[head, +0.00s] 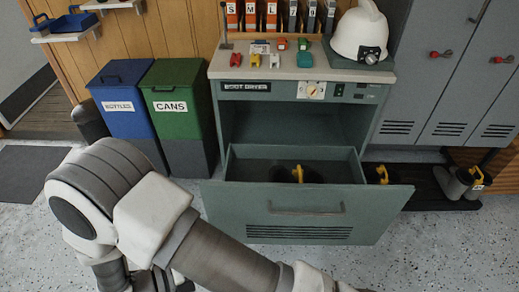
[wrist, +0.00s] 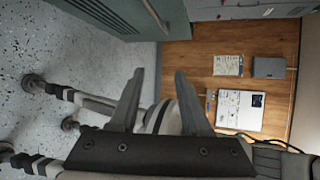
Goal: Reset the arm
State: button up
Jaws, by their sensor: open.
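My arm reaches across the front of the head view toward the bottom edge, and its end is out of that picture. My gripper (wrist: 158,92) shows in the wrist view with its two dark fingers spread apart. Nothing is seen between the fingertips; part of my own body shows behind them. The wrist view looks over the speckled floor (wrist: 60,60) and a wooden wall (wrist: 195,62) with papers on it.
The boot dryer cabinet (head: 283,90) has its drawer (head: 300,225) pulled open, with a yellow-handled thing inside. A blue bottles bin (head: 125,120) and green cans bin (head: 177,125) stand left. Grey lockers (head: 440,70) and boots (head: 460,183) are right. A white helmet (head: 360,35) tops the cabinet.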

jog(key=w+d+r+m+g+y, duration=0.35)
jog(key=d+r+m, duration=0.25)
jog(key=r+m, duration=0.3)
jog(key=w+d+r+m+g+y, duration=0.2)
jog(key=d+r+m+g, duration=0.25)
jog(key=r+m, duration=0.45)
jog(key=s+d+r+m+t+y, duration=0.4)
jog(key=d+r+m+t+y, duration=0.55)
jog(key=m, duration=1.15)
notch_tip(320, 180, up, 15)
jog(key=d+g+h+p, duration=0.2)
jog(key=p, duration=1.1)
jog(key=shift+w+d+g, duration=0.25)
jog(key=shift+g, duration=0.1)
